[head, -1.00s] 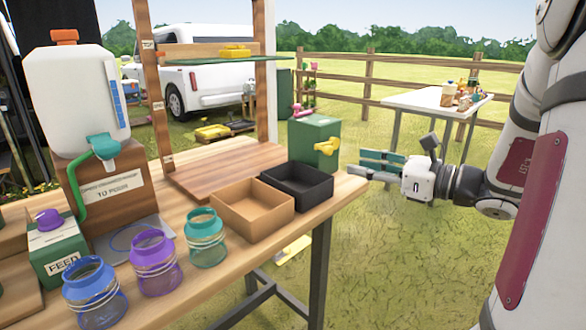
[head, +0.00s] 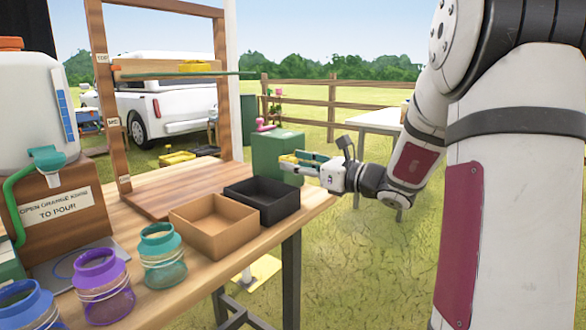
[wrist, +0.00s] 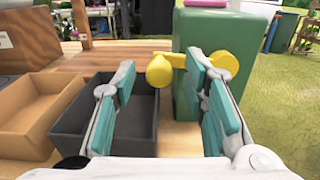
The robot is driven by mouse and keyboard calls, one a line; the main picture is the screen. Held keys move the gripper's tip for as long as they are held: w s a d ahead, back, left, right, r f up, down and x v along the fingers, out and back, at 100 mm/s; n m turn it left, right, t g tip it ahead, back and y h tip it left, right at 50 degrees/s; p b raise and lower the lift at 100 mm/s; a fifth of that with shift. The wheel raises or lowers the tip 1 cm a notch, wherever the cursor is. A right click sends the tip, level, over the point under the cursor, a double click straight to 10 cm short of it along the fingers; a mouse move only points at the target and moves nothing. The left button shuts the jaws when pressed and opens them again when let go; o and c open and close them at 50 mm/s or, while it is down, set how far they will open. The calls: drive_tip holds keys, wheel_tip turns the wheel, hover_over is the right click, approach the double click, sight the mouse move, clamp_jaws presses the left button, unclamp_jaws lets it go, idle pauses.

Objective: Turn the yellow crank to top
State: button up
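A yellow crank (wrist: 159,71) sits on the front face of a green box (wrist: 187,96) on the table. In the wrist view its round knob points left, and its hub is to the right, partly behind my right finger. My gripper (wrist: 163,80) is open, with teal-padded fingers on either side of the knob in the picture. I cannot tell whether they touch the crank. In the head view my gripper (head: 303,161) is in front of the green box (head: 272,150), and only a little of the crank (head: 287,160) shows past the fingers.
A black tray (head: 287,207) and a tan tray (head: 238,231) sit left of the box. Jars (head: 161,264) stand nearer me on the table. A wooden shelf frame (head: 104,100) stands behind. A pink item (head: 264,125) shows above the box.

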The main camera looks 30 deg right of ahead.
drive_tip(key=shift+w+a, duration=0.25)
drive_tip(key=shift+w, duration=0.45)
clamp_jaws()
drive_tip(key=shift+r, duration=0.1)
drive_tip(key=r+m+p, duration=0.1)
drive_tip(key=m+p, duration=0.1)
drive_tip(key=p, duration=0.2)
drive_tip(key=shift+d+r+p, duration=0.1)
drive_tip(key=shift+r+p, duration=0.2)
drive_tip(key=shift+p, duration=0.05)
drive_tip(key=m+p, duration=0.1)
drive_tip(key=p, duration=0.1)
drive_tip(key=r+p, duration=0.1)
drive_tip(key=shift+w+d+m+p, duration=0.1)
drive_tip(key=shift+d+m+p, duration=0.15)
drive_tip(key=shift+m+p, duration=0.15)
drive_tip(key=shift+d+r+m+p, duration=0.15)
drive_tip(key=shift+m+p, duration=0.25)
drive_tip(key=shift+p, duration=0.25)
